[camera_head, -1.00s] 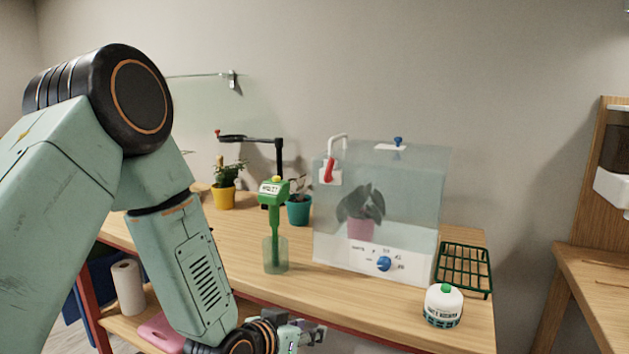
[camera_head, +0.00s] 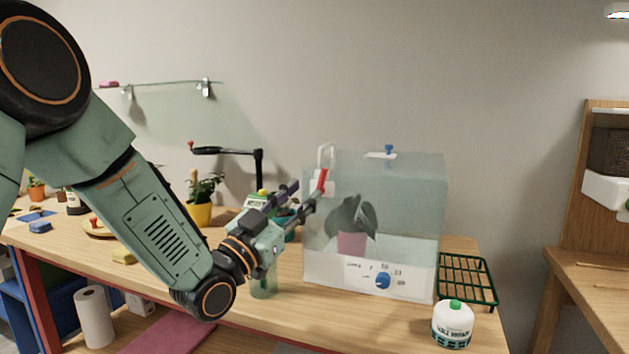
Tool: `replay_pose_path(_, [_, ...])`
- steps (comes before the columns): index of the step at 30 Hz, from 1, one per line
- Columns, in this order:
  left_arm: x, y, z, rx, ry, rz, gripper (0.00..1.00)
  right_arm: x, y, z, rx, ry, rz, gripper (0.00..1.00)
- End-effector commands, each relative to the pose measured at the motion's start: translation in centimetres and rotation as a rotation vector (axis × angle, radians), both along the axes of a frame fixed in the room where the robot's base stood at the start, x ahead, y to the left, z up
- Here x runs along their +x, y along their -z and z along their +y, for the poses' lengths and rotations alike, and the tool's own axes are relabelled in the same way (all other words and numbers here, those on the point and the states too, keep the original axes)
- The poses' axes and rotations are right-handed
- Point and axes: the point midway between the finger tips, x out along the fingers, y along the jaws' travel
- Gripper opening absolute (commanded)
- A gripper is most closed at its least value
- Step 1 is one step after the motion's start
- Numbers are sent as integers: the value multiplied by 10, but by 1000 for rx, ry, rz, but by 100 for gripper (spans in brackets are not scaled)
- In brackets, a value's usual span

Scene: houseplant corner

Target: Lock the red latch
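The red latch (camera_head: 322,180) sits on a small white plate at the upper left of the clear plant case (camera_head: 410,215), below a white looped handle (camera_head: 326,155). The latch slants, its upper end leaning right. My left gripper (camera_head: 309,188) is in front of the case's left edge with its two dark fingers spread apart. One finger overlaps the latch's lower part in the picture; I cannot tell whether they touch. The other finger is left of it, with nothing visible between them. My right gripper is out of view.
The case holds a potted plant (camera_head: 351,242) and has a blue dial (camera_head: 383,281) in front. My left arm partly hides a green tool in a clear green cup (camera_head: 264,284) and a teal pot. A white jar (camera_head: 453,325) and green rack (camera_head: 467,279) stand right.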

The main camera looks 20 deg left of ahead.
Motion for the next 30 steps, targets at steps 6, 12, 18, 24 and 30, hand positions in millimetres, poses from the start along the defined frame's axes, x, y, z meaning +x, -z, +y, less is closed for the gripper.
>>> replay_pose_path(6, [31, -12, -13, 2, 1, -1, 36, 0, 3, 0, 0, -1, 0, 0])
replay_pose_path(12, [50, -19, -17, 0, -1, 2, 36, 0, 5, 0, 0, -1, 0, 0])
replay_pose_path(18, [55, -21, -16, -2, -2, 2, 36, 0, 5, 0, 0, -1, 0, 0])
replay_pose_path(24, [55, -21, -15, -2, -2, 3, 31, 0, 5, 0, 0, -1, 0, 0])
replay_pose_path(30, [54, -21, -15, -2, -2, 3, 14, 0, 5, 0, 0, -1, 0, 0])
